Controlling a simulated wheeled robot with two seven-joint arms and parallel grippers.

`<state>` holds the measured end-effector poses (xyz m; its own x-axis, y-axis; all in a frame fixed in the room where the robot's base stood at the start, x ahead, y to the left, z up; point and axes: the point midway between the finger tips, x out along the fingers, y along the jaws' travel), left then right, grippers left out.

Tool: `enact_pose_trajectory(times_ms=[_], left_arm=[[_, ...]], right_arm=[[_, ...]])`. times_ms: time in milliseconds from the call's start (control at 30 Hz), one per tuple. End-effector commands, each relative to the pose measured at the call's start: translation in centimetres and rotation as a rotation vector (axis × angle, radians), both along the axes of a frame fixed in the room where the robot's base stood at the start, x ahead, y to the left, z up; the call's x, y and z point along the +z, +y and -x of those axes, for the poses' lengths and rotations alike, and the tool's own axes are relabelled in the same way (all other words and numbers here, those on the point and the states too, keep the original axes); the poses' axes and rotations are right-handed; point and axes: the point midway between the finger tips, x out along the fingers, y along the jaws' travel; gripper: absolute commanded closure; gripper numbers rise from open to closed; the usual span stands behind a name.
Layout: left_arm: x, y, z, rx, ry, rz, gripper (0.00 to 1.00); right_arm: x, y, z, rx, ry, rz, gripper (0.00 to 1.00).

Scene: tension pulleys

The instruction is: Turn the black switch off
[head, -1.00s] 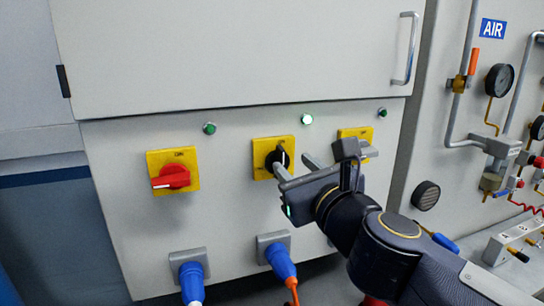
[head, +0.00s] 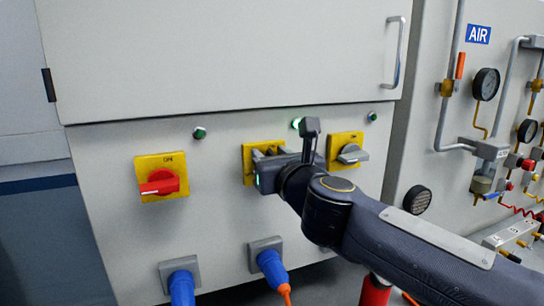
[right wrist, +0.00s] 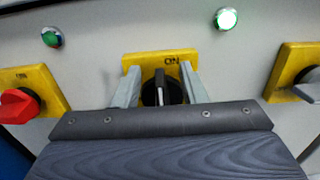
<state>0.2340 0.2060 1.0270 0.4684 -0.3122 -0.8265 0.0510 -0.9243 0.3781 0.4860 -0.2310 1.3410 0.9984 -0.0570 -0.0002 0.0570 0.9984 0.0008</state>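The black switch (right wrist: 162,91) sits on a yellow plate (right wrist: 150,62) marked ON. Its handle stands about upright in the right wrist view, with a pale line along it. My right gripper (right wrist: 163,88) is open, with one grey finger on each side of the handle. Gaps show between the fingers and the handle, and I cannot tell whether either touches it. In the head view my right gripper (head: 268,154) is at the middle yellow plate (head: 248,162) and hides most of the switch. My left gripper is not in view.
A red switch (head: 159,182) is on the left and a grey switch (head: 352,154) on the right. A lit green lamp (right wrist: 227,19) is above the panel's middle switches. Blue plugs (head: 272,266) stick out below. Pipes and gauges (head: 486,84) are on the right.

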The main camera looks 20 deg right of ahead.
Motion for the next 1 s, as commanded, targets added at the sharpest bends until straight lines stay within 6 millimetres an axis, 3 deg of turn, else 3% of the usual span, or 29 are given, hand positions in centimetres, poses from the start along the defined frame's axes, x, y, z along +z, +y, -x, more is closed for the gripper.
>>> enact_pose_trajectory(times_ms=[33,333,667,1000], left_arm=[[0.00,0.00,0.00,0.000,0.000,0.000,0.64],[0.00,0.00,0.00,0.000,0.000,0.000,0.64],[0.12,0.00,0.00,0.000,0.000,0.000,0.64],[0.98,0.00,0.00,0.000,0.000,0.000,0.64]], right_arm=[[0.00,0.00,0.02,0.000,0.000,0.000,0.63],[-0.05,0.00,0.03,0.000,0.001,0.001,1.00],[-0.19,0.10,0.00,0.000,0.005,0.025,1.00],[-0.33,0.75,-0.06,0.002,0.021,0.219,1.00]])
